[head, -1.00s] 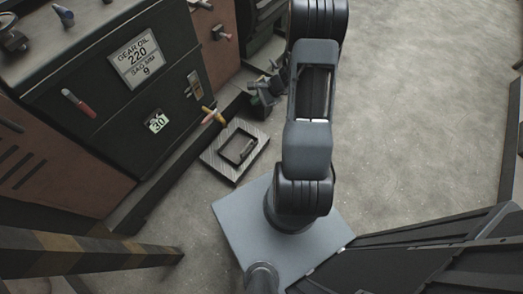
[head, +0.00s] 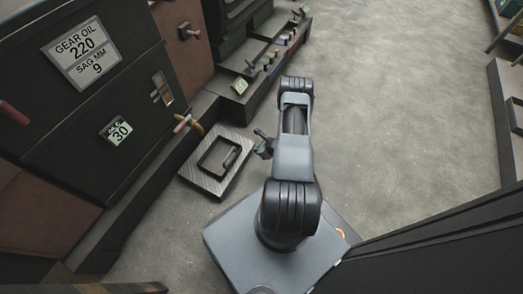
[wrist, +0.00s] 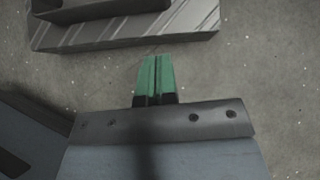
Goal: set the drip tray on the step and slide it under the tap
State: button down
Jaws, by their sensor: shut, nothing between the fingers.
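The drip tray (head: 206,183) is a square, brushed grey metal piece with a dark recess and a dark bar inside. It lies beside the dark step (head: 150,190) at the machine's foot; I cannot tell whether its edge rests on the step. The tap (head: 186,124), with red and yellow parts, juts from the machine just beyond the tray's far left corner. My gripper (head: 262,143) is right of the tray, apart from it. In the wrist view the green fingers (wrist: 155,80) are shut and empty over the floor, short of the tray's edge (wrist: 180,28).
The dark machine with its gear oil sign (head: 82,54) stands at the left. Farther along, a low ledge (head: 237,104) carries a small green-white display and several coloured handles. Open concrete floor (head: 400,110) lies to the right. A dark structure (head: 440,245) stands at the lower right.

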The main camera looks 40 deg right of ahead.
aim_at(241, 149)
jog(key=b+x, duration=0.1)
jog(key=x, duration=0.3)
jog(key=w+r+b+x, duration=0.1)
jog(key=x, duration=0.1)
jog(key=shift+w+a+f+b, duration=0.1)
jog(key=shift+w+a+b, duration=0.05)
jog(key=shift+a+b, duration=0.2)
jog(key=shift+w+a, duration=0.35)
jog(key=shift+w, duration=0.35)
